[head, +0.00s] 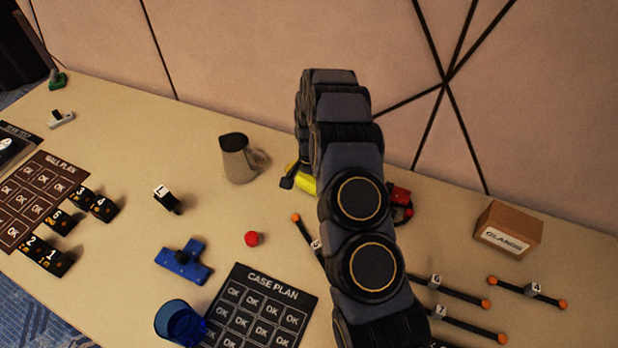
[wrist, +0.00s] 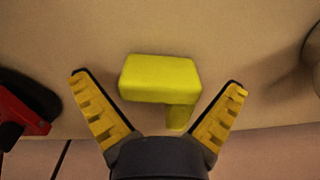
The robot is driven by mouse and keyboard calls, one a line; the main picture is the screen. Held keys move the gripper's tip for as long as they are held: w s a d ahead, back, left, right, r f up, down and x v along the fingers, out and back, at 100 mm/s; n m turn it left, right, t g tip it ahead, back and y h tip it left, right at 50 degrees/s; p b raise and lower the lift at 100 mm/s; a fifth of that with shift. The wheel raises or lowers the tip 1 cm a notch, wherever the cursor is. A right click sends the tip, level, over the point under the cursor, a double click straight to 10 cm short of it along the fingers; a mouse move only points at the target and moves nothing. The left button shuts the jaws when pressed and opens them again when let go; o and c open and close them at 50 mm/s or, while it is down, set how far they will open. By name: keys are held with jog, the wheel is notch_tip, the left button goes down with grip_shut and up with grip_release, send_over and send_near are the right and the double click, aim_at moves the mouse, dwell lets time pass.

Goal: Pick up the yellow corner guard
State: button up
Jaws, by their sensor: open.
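The yellow corner guard (wrist: 160,78) lies on the table, a bright yellow block with a shorter leg pointing toward my gripper in the wrist view. In the head view only part of the yellow guard (head: 307,184) shows, the rest hidden by my arm. My gripper (wrist: 158,85) is open, with its two yellow-padded fingers spread on either side of the guard's short leg. The wide part of the guard is just beyond the fingertips. Nothing is held. In the head view my gripper is mostly hidden behind my arm.
A metal pitcher (head: 238,160) stands left of the guard. A red and black object (head: 400,197) lies to the right, also in the wrist view (wrist: 22,112). A cardboard box (head: 508,230), orange-tipped rods (head: 460,324) and a red ball (head: 252,239) are farther off. The wall is close behind.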

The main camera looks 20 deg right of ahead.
jog(key=shift+f, duration=0.65)
jog(key=c, duration=0.8)
jog(key=shift+c, duration=0.3)
jog(key=shift+r, duration=0.2)
